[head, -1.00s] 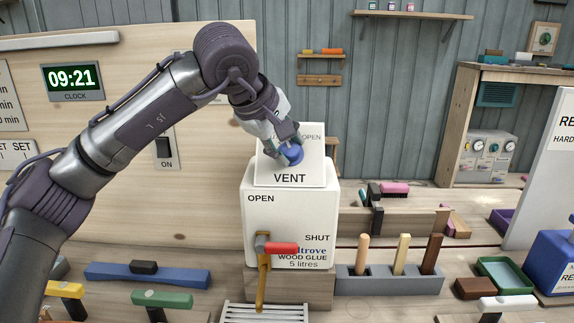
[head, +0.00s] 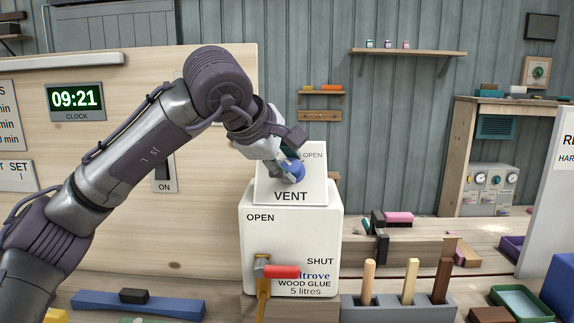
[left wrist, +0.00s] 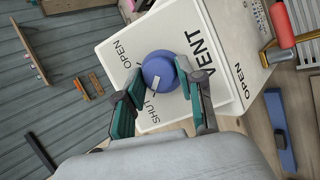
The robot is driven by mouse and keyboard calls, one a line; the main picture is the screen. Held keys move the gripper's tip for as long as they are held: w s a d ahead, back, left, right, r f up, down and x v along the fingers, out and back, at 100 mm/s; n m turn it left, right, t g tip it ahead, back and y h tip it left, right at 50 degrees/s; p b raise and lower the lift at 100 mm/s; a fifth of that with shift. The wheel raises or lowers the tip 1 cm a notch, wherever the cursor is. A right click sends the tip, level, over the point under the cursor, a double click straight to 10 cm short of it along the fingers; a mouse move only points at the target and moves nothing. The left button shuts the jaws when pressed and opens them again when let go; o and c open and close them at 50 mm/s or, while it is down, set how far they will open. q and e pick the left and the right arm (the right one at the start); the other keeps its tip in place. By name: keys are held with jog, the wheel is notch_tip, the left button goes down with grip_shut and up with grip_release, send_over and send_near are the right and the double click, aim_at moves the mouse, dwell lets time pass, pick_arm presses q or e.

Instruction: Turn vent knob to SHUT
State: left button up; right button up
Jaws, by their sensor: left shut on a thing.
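The blue vent knob (head: 292,170) is on the slanted white VENT panel (head: 310,192) on top of the glue container. My left gripper (head: 291,160) is at the knob, reaching in from the upper left. The left wrist view shows the round knob (left wrist: 160,70) between the fingers of the gripper (left wrist: 158,88), which is shut on it. A small pale mark on the knob lies on the side towards the panel's SHUT label (left wrist: 150,106). The panel's OPEN label (left wrist: 121,51) is farther round the knob. My right gripper is not in view.
The white glue container (head: 290,235) has a red-handled tap (head: 282,271) at its front. A grey block (head: 395,309) with upright wooden handles stands at the right. A blue-based tool (head: 138,304) lies at the front left.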

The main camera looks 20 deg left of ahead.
pick_arm(q)
jog(key=o, duration=1.1)
jog(key=shift+o, duration=0.2)
jog(key=v, duration=1.2)
